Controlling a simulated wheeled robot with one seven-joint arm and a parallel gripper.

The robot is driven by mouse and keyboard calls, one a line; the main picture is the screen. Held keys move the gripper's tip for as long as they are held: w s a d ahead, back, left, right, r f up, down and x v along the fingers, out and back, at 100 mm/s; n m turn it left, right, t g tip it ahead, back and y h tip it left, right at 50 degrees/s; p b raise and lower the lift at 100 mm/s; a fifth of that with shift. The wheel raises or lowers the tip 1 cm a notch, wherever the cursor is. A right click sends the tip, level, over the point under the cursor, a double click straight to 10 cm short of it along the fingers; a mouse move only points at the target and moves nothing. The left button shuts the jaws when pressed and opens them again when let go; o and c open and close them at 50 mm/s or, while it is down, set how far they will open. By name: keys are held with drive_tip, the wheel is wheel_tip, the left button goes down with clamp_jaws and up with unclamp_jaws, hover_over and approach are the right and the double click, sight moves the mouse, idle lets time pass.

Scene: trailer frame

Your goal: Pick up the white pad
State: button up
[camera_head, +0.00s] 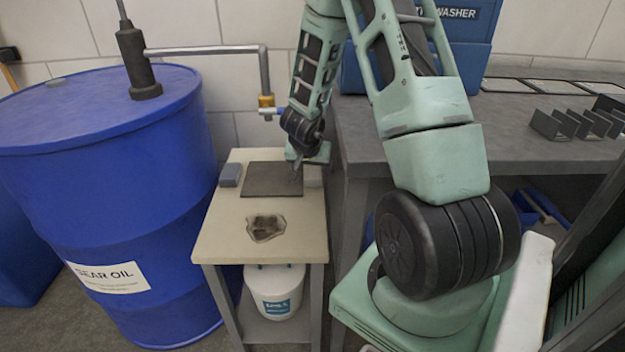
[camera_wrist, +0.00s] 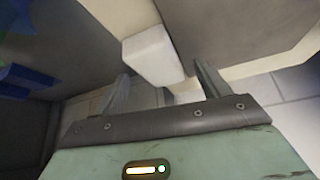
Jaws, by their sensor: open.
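The white pad (camera_wrist: 152,52) shows in the wrist view as a small pale block on the cream tabletop, beside the edge of a dark mat (camera_wrist: 225,25). My gripper (camera_wrist: 163,85) is open, and the near end of the pad lies between its two fingertips in that view. I cannot tell whether either finger touches it. In the head view my gripper (camera_head: 297,164) hangs low over the right back part of the small cream table (camera_head: 222,231), next to the dark mat (camera_head: 272,180). The pad is not clearly seen there.
A grey-blue block (camera_head: 230,174) and a dark-stained rag (camera_head: 266,228) lie on the small table. A blue oil drum (camera_head: 110,190) with a pump stands to its left. A grey workbench (camera_head: 450,125) stands close on the right. A white bucket (camera_head: 275,290) sits underneath.

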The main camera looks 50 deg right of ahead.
drive_tip(key=shift+w+d+f, duration=0.15)
drive_tip(key=shift+d+f, duration=0.15)
drive_tip(key=shift+f, duration=0.3)
drive_tip(key=c, duration=1)
drive_tip(key=shift+r, duration=0.25)
drive_tip(key=shift+r+p, duration=0.35)
drive_tip(key=shift+p, duration=0.3)
drive_tip(key=shift+c, duration=0.2)
drive_tip(key=shift+r+p, duration=0.25)
drive_tip(key=shift+p, duration=0.1)
drive_tip(key=shift+a+f, duration=0.1)
